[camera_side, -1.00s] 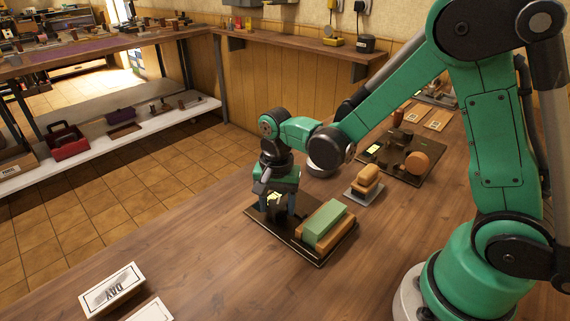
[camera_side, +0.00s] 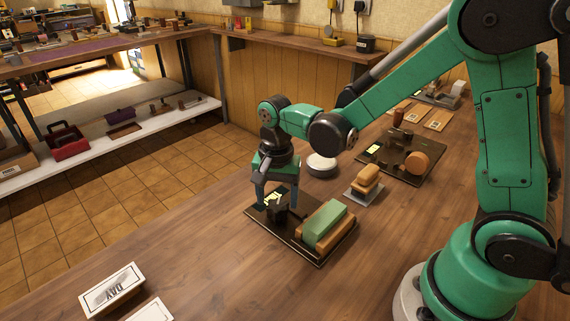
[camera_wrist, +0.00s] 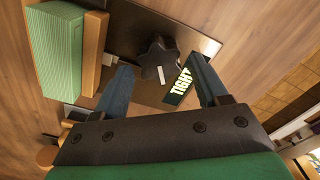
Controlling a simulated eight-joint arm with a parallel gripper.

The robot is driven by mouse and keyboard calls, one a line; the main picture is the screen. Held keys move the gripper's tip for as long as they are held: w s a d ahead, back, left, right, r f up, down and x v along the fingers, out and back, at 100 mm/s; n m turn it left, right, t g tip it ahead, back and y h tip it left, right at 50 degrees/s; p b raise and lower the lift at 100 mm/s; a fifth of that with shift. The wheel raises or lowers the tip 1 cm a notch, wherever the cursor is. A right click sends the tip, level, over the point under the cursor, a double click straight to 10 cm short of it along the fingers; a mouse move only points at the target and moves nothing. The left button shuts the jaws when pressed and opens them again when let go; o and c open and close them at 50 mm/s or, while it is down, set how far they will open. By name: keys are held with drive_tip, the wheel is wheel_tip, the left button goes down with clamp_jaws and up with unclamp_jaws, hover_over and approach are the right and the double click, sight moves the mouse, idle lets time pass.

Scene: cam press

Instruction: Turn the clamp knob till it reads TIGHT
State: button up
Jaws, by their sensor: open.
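The clamp knob (camera_wrist: 158,60) is black and lobed, with a white mark. It stands upright on a dark base plate (camera_wrist: 203,42). Beside it a small display (camera_wrist: 179,84) reads TIGHT in the wrist view. In the side view the knob (camera_side: 278,213) and the glowing display (camera_side: 272,197) show below my gripper (camera_side: 276,198). My gripper (camera_wrist: 160,66) is open and empty, its two blue-grey fingers spread above the knob and apart from it. The display's lettering is too small to read in the side view.
Stacked tan pieces on a grey plate (camera_side: 365,183) and a second dark plate (camera_side: 420,178) stand behind. The wooden table between is clear.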

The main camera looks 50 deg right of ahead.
sight(279, 204)
drive_tip(key=shift+r, duration=1.85)
drive_tip(key=shift+s+r, duration=0.1)
drive_tip(key=shift+r, duration=0.1)
drive_tip(key=s+d+r+n+t, duration=0.1)
drive_tip(key=s+r+n+t, duration=0.4)
drive_tip(key=n, duration=0.6)
drive_tip(key=shift+s+d+r+t, duration=0.25)
drive_tip(key=shift+s+r+t, duration=0.1)
drive_tip(key=shift+t, duration=0.75)
